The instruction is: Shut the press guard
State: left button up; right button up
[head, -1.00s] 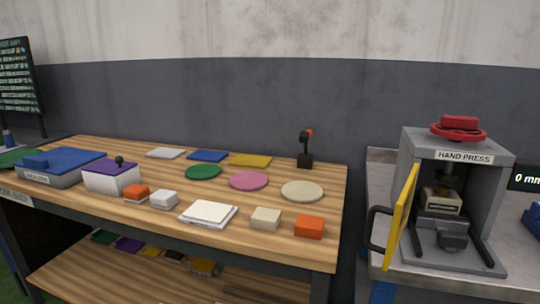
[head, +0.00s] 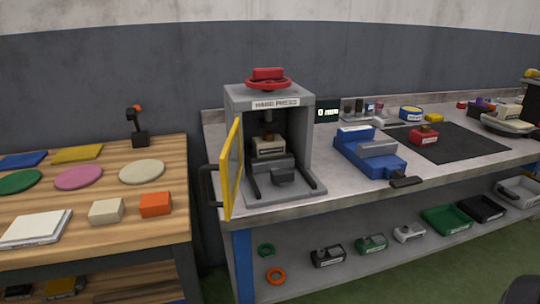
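The hand press (head: 268,97) is a grey box frame with a red handwheel (head: 268,80) on top, standing at the left end of the grey bench. Its yellow-framed guard (head: 232,170) is swung open on the left side, with a black handle (head: 208,186) sticking out to the left. Inside the press, a beige block (head: 269,147) sits in a grey fixture under the ram. Neither of my grippers can be made out; a dark shape cut off at the bottom right corner is too partial to identify.
A wooden table (head: 150,218) stands left across a narrow gap. A lower shelf (head: 340,268) holds small parts and trays.

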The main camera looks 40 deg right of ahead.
aim_at(231, 166)
jog(key=u, duration=0.95)
jog(key=i, duration=0.85)
jog(key=z, duration=2.5)
jog(key=k, duration=0.5)
jog(key=z, duration=0.05)
jog(key=i, duration=0.5)
